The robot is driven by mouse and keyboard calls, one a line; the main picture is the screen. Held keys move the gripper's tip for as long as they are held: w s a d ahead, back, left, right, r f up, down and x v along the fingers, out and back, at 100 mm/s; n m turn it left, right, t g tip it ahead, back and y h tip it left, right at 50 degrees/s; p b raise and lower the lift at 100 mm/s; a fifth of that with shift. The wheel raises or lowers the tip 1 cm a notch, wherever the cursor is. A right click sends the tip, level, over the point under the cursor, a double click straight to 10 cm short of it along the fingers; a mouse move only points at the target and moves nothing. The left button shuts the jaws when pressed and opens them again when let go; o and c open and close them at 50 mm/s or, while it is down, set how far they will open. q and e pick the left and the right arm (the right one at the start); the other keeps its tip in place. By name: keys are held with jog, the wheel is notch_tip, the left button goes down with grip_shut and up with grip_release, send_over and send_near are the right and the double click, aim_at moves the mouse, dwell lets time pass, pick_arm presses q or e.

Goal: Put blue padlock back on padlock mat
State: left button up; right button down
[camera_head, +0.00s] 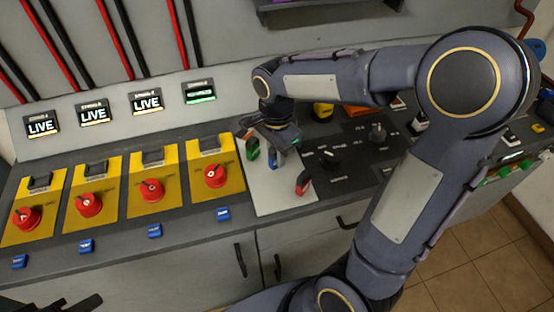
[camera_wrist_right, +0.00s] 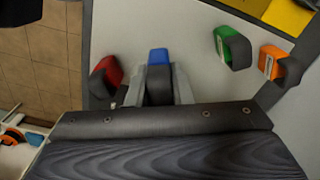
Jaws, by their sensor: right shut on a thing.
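The padlock mat (camera_head: 275,200) is a pale grey panel on the counter, right of the yellow switch plates. My right gripper (camera_head: 274,149) is over its upper part and shut on the blue padlock (camera_head: 277,161). In the right wrist view the blue padlock (camera_wrist_right: 158,57) shows between the two fingers (camera_wrist_right: 158,82), with the pale mat behind it. I cannot tell whether the padlock touches the mat. A dark shape at the bottom left of the head view (camera_head: 65,304) looks like part of my left gripper; its jaws are not clear.
A green padlock (camera_head: 252,149) is just left of the blue one, and a red padlock (camera_head: 303,184) is right and nearer. An orange padlock (camera_wrist_right: 272,62) lies beyond the green one. Red rotary switches (camera_head: 215,175) line the left; dark panels with knobs (camera_head: 329,156) adjoin the right.

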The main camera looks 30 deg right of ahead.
jog(key=shift+w+d+f, duration=0.15)
jog(key=shift+w+f, duration=0.05)
jog(key=shift+f, duration=0.15)
jog(key=shift+w+d+f, duration=0.1)
jog(key=shift+w+f, duration=0.05)
jog(key=shift+f, duration=1.55)
jog(key=shift+f+b, duration=0.2)
jog(key=shift+b, duration=0.1)
jog(key=c, duration=1.3)
grip_release()
